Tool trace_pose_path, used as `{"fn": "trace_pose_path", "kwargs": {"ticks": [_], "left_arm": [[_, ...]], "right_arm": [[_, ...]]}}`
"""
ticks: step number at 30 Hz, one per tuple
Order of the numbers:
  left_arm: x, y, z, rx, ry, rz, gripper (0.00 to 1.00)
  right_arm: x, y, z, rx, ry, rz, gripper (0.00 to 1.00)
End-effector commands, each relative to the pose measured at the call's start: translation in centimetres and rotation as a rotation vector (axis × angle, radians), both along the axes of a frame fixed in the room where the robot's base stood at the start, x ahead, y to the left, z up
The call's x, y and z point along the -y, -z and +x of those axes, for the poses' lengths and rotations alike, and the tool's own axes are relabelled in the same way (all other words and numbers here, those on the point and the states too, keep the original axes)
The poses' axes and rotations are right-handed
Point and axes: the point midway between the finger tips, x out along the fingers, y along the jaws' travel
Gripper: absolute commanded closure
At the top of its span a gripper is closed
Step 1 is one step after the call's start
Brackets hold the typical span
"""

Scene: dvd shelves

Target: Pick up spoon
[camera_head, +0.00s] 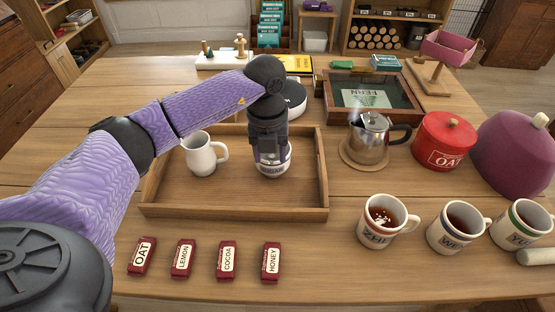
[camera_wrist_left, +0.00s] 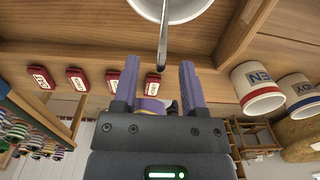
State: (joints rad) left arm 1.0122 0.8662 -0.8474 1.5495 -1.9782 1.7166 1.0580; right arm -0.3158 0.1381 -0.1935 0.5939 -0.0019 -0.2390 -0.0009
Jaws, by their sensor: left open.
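The metal spoon (camera_wrist_left: 163,40) shows in the left wrist view. Its thin handle sticks out over the rim of a white bowl, and the handle's end lies between my open fingertips, with a gap on each side. The bowl is the white sugar jar (camera_head: 273,170) in the tray in the head view; it also shows at the top of the left wrist view (camera_wrist_left: 190,32). My left gripper (camera_head: 268,158) is open, right at the jar, and its purple fingers (camera_wrist_left: 158,70) are apart. In the head view the gripper hides the spoon. My right gripper is not in view.
The wooden tray (camera_head: 235,212) also holds a white pitcher (camera_head: 201,158) left of the jar. A steel teapot (camera_head: 369,140), a red oat tin (camera_head: 443,142) and labelled mugs (camera_head: 384,222) stand to the right. Small red packets (camera_head: 227,260) lie in front.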

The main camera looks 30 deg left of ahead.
Motion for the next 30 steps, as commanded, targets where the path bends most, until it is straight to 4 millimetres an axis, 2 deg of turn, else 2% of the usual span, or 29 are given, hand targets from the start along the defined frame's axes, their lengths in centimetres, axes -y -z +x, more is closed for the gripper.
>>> {"fn": "trace_pose_path", "kwargs": {"ticks": [6,12,13,18,21,30], "left_arm": [[0.3,4.5,-0.1,-0.005,0.001,0.0,0.45],[0.3,4.5,0.0,0.0,0.002,0.0,0.45],[0.3,4.5,0.0,0.0,0.002,0.0,0.47],[0.3,4.4,0.0,0.0,0.002,0.0,0.83],[0.3,4.4,0.0,0.0,0.002,0.0,1.0],[0.3,4.4,0.0,0.0,0.003,0.0,1.0]], "right_arm": [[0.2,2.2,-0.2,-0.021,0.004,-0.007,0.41],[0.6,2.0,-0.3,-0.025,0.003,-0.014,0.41],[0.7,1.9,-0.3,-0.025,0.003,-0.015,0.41],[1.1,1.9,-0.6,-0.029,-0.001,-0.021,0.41],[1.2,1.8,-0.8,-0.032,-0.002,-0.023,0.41],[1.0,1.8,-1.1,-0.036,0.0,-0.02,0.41]]}}
